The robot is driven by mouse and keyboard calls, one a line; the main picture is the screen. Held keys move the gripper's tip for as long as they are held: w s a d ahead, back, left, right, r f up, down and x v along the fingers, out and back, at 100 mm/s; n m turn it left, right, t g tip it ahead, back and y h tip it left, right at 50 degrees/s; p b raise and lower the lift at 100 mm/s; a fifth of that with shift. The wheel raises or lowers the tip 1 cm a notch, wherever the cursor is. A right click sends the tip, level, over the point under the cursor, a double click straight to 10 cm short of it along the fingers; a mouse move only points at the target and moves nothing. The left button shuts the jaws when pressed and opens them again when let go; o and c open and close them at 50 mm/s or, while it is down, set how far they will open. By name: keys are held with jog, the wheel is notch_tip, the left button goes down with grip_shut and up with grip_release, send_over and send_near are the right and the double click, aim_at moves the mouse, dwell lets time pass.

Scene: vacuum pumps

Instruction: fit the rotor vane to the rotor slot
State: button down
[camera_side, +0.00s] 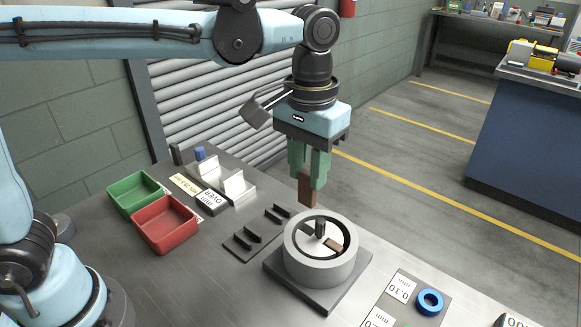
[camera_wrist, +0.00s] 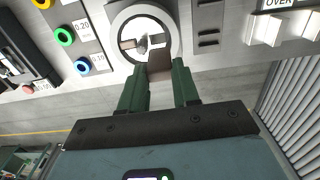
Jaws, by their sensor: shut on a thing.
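My gripper (camera_side: 309,175) is shut on a brown rotor vane (camera_side: 307,190), which hangs upright below the green fingertips. In the wrist view the vane (camera_wrist: 160,64) shows between the fingers (camera_wrist: 160,84). The vane is above the back rim of the grey pump housing (camera_side: 320,262) and appears apart from it. Inside the ring-shaped housing is a light rotor (camera_side: 313,243) with a dark central shaft (camera_side: 320,228). A brown piece (camera_side: 336,244) sits in the rotor at its right side. The other slots are too small to tell clearly.
A dark rack (camera_side: 250,243) stands left of the pump. Red (camera_side: 165,224) and green (camera_side: 137,193) bins are further left. A white block fixture (camera_side: 222,185) stands behind. A blue ring (camera_side: 429,302) lies on a plate at front right.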

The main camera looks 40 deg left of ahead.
aim_at(307, 204)
jog(key=shift+f, duration=0.15)
jog(key=shift+f, duration=2.15)
jog(key=shift+f, duration=0.95)
jog(key=c, duration=0.7)
grip_release()
jog(key=shift+c, duration=0.2)
jog(key=shift+r, duration=0.1)
notch_tip(307, 204, up, 12)
jog(key=shift+f, duration=0.1)
